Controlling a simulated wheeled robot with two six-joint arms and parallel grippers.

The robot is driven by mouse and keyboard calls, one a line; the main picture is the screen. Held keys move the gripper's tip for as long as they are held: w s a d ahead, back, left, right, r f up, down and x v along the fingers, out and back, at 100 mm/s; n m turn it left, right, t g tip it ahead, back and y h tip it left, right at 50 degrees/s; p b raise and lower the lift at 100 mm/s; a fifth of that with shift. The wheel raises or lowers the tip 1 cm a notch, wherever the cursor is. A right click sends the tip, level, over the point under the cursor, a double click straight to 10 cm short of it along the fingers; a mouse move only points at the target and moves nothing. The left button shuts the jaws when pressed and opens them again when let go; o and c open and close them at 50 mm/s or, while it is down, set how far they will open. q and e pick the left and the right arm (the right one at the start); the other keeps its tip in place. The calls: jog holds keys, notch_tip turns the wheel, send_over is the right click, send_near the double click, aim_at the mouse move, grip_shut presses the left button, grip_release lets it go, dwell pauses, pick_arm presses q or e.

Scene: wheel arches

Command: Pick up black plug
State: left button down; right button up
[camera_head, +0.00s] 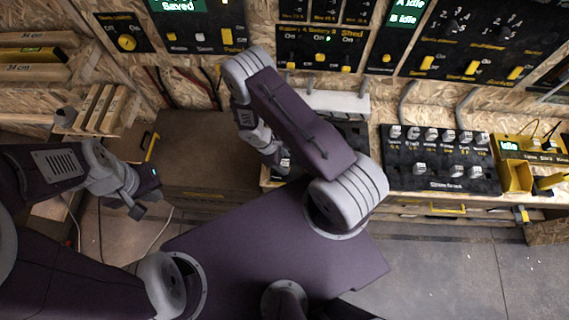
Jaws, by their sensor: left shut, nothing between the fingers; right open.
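I cannot make out a black plug for certain in the head view. My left gripper (142,208) is shut and empty, over the floor in front of the brown cabinet at the left. My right gripper (281,165) is partly hidden behind my own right arm. It is open and points down at the bench edge, beside a dark panel there. What lies right under its fingers is hidden.
A black switch panel (440,158) with several knobs sits on the bench at the right. A yellow box (514,177) with black leads stands beside it. A brown cabinet (205,150) is at the left, and wooden slats (100,108) stand further left. Control panels cover the wall.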

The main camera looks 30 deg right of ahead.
jog(key=shift+s+d+f, duration=0.15)
jog(key=shift+s+f, duration=0.15)
jog(key=shift+s, duration=0.1)
jog(key=shift+w, duration=0.15)
jog(key=c, duration=0.3)
jog(key=shift+w+f, duration=0.1)
jog(key=c, duration=0.5)
grip_shut()
pick_arm(q)
jog(key=shift+s+r, duration=0.1)
jog(key=shift+s, duration=0.15)
